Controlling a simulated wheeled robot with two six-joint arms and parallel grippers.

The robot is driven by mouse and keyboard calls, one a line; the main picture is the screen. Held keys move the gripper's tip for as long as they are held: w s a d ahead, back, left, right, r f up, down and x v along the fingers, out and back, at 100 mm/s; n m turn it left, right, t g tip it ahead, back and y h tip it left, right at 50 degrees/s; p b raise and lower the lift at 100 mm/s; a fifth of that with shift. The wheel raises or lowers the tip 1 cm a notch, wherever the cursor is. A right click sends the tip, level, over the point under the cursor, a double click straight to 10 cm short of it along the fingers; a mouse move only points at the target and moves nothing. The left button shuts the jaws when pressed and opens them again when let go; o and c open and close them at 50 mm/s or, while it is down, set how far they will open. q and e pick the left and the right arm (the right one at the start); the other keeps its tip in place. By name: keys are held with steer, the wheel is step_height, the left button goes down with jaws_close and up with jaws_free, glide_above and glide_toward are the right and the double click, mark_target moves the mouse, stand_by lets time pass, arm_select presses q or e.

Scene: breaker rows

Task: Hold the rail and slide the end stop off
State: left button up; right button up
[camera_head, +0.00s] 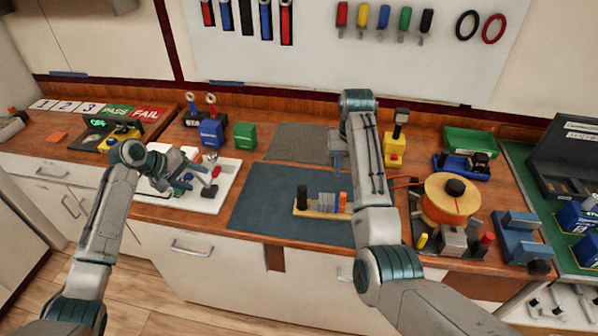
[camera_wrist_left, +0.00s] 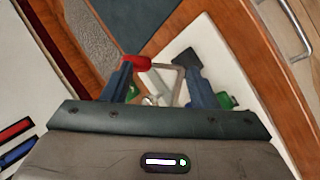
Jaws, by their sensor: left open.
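A short rail assembly (camera_head: 325,203) lies on the dark blue-grey mat (camera_head: 270,195). It has a yellow base, a black upright knob at its left end, grey modules in the middle and an orange piece at the right end. I cannot tell for sure which piece is the end stop. My left gripper (camera_head: 190,175) is over the white tray, left of the rail and apart from it. In the left wrist view it is open (camera_wrist_left: 160,75), with tray items below. My right gripper (camera_head: 337,155) is above and behind the rail's right end; its fingers are too small to judge.
The white tray (camera_head: 226,190) holds small tools and parts. Blue (camera_head: 211,133) and green (camera_head: 245,135) boxes stand behind it. An orange spool (camera_head: 450,203), a yellow stand (camera_head: 394,150) and a blue vise (camera_head: 520,235) stand on the right. The mat left of the rail is clear.

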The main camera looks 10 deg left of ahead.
arm_select(q)
steer(key=w+d+r+m, duration=0.4)
steer(key=w+d+r, duration=0.25)
steer(key=r, duration=0.25)
steer(key=m+g+y, duration=0.6)
glide_above(302, 198)
steer(key=w, duration=0.2)
step_height(302, 198, down, 8)
steer(key=shift+s+a+r, duration=0.1)
steer(key=shift+a+r, duration=0.05)
steer(key=shift+s+f, duration=0.1)
steer(key=shift+f, duration=0.5)
step_height(302, 198, down, 10)
steer(key=shift+r, duration=0.1)
